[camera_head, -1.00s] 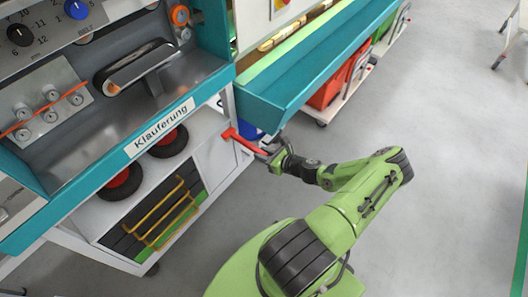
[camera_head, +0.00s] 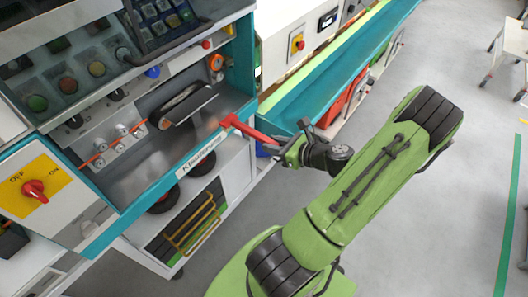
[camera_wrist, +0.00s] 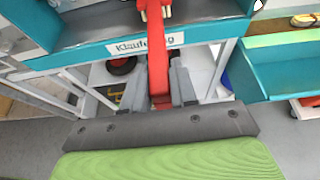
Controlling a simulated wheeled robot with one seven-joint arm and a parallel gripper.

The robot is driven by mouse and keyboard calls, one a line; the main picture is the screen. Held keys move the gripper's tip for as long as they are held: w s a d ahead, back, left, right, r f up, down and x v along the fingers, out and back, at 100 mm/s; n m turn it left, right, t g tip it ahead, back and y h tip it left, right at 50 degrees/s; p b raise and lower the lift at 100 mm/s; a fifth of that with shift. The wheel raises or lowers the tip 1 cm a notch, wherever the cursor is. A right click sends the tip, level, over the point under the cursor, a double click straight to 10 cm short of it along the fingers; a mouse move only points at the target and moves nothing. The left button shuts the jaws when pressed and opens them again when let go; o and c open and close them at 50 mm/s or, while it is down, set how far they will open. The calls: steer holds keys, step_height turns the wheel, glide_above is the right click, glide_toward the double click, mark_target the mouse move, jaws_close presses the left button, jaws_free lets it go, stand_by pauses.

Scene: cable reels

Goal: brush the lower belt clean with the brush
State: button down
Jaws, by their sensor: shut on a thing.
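The red brush (camera_head: 250,131) is in my gripper (camera_head: 284,146). I cannot tell whether this is the lower belt.
The teal front ledge with its label (camera_head: 199,158) lies between my gripper and the recess. A long teal trough (camera_head: 315,92) runs off to the upper right. Black reels with red hubs (camera_head: 164,199) stand on the shelf below.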

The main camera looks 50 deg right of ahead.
mark_target(256, 136)
steer(key=r, duration=0.1)
steer(key=a+r, duration=0.1)
steer(key=r, duration=0.1)
steer(key=shift+w+f, duration=0.1)
steer(key=shift+w, duration=0.15)
steer(key=w+p, duration=0.3)
steer(key=w, duration=2)
steer(key=shift+w+a+p, duration=0.2)
steer(key=shift+a+p, duration=0.15)
steer(key=shift+p, duration=0.05)
steer(key=shift+f+b, duration=0.75)
steer(key=shift+f, duration=0.45)
